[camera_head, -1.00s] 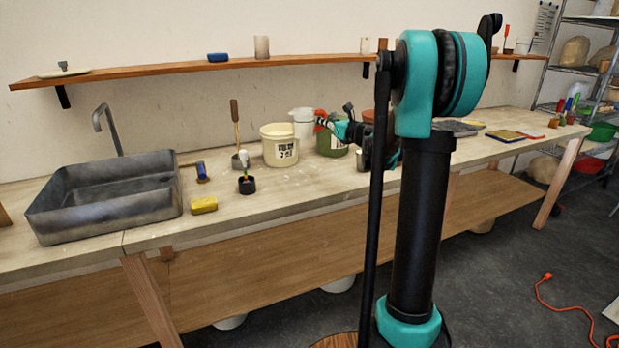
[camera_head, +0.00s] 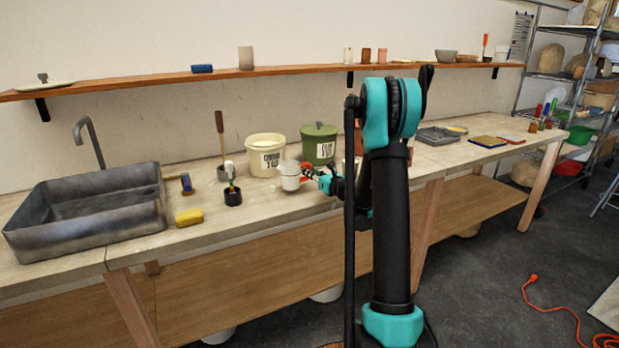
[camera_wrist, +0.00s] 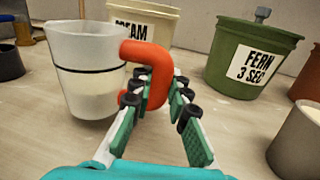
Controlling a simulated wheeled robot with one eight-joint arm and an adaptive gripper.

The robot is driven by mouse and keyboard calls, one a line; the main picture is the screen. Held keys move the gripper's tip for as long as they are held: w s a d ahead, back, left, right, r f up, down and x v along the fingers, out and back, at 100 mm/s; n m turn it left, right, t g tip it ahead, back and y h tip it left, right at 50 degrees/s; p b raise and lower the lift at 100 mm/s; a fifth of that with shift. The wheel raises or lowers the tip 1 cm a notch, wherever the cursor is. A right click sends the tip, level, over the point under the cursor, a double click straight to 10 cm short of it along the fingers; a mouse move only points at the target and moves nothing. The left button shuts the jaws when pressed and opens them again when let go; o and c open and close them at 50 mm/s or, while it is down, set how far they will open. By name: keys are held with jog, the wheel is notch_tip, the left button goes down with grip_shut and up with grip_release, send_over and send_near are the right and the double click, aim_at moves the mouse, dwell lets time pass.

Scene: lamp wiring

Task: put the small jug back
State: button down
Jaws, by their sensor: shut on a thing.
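The small jug (camera_head: 290,175) is pale and translucent, with a dark line around it and an orange-red handle. In the wrist view the jug (camera_wrist: 88,70) is upright at the upper left, pale contents showing in its lower part. My gripper (camera_head: 311,175) is shut on the handle, to the right of the jug body; its fingers also show in the wrist view (camera_wrist: 160,92). The jug is over the bench (camera_head: 255,208), in front of the cream bucket (camera_head: 266,157). I cannot tell whether its base touches the bench.
A green bucket (camera_head: 319,145) labelled FERN stands behind my gripper. Left of the jug are a black cup with a brush (camera_head: 233,196), a yellow sponge (camera_head: 189,217) and the grey sink (camera_head: 85,210). In the wrist view a grey cup (camera_wrist: 298,140) stands close on the right.

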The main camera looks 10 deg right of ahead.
jog(key=shift+f, duration=1.05)
jog(key=shift+f, duration=0.1)
jog(key=c, duration=1.5)
grip_release()
jog(key=shift+o, duration=0.2)
